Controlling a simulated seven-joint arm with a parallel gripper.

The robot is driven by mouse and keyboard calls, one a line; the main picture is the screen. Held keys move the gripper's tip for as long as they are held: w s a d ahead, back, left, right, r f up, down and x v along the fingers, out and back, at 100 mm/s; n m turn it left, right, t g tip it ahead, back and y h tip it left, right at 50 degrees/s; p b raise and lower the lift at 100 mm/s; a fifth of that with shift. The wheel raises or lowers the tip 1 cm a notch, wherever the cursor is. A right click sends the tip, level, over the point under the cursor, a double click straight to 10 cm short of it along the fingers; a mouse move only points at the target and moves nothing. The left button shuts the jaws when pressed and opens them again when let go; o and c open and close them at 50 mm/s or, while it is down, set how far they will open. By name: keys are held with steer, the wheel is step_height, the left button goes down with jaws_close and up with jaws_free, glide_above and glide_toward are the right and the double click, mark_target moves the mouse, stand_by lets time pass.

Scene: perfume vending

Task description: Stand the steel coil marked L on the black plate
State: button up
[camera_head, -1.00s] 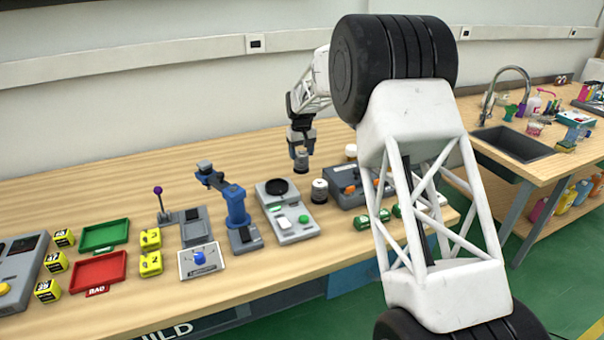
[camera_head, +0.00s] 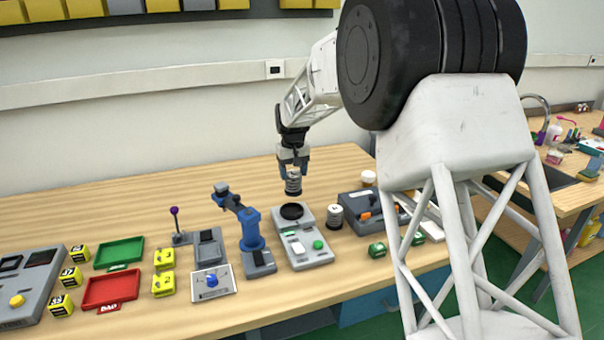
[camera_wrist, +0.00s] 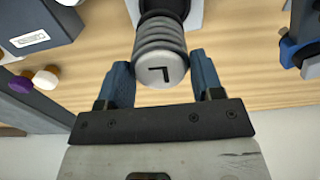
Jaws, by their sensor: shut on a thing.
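The steel coil marked L (camera_head: 293,184) is a ribbed grey cylinder, held upright in my gripper (camera_head: 293,168). In the wrist view the coil (camera_wrist: 160,44) shows a black L on its pale end, between the two blue fingers (camera_wrist: 160,72). The round black plate (camera_head: 292,212) sits on a grey device (camera_head: 306,250) on the bench. The coil hangs above the plate, with a gap between them in the head view. In the wrist view the coil hides most of the plate.
A second coil (camera_head: 335,216) stands right of the grey device. A grey box with orange parts (camera_head: 369,206) is further right. A blue stand (camera_head: 250,238) is close on the left. Green (camera_head: 119,252) and red (camera_head: 110,290) trays lie further left.

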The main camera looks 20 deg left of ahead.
mark_target(291, 191)
steer(key=shift+s+a+r, duration=0.1)
steer(key=shift+s+r, duration=0.2)
steer(key=shift+s, duration=0.2)
steer(key=shift+f, duration=0.2)
steer(key=shift+f, duration=3.05)
steer(key=shift+f, duration=0.75)
stand_by(0.7)
steer(key=o, duration=1.1)
steer(key=shift+r, duration=0.1)
